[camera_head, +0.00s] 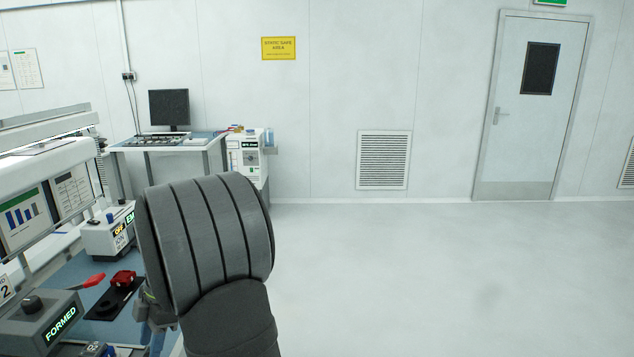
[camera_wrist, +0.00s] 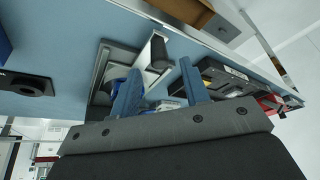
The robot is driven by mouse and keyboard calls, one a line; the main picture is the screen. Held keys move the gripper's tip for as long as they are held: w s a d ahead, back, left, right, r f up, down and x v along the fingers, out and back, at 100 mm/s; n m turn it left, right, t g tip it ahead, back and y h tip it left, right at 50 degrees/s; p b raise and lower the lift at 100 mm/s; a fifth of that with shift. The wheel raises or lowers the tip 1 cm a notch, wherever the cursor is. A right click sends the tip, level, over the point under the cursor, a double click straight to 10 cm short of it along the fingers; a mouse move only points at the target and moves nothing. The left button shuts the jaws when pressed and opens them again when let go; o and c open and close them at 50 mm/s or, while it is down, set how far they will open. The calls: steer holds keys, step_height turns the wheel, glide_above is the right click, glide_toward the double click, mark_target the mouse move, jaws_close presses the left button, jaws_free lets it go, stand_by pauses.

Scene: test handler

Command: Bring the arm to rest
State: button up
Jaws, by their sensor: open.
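My gripper (camera_wrist: 160,90) shows in the wrist view, with its two blue fingers apart and nothing between their tips. In the head view my dark grey ribbed arm stands large in the middle foreground and hides most of the gripper. The blue work surface (camera_wrist: 62,105) lies beyond the fingers in the wrist view. It also shows in the head view (camera_head: 75,275). I cannot tell how far the fingertips are from the equipment behind them.
Grey machines with a "FORMED" box (camera_head: 42,318) line the left. A desk with a monitor (camera_head: 169,108) stands at the back wall. The floor (camera_head: 430,270) on the right is clear.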

mark_target(145, 354)
steer(key=shift+x, duration=1.85)
steer(key=v, duration=1.7)
steer(key=shift+r, duration=0.25)
steer(key=shift+f, duration=0.1)
steer(key=shift+x, duration=8.75)
steer(key=shift+a, duration=0.35)
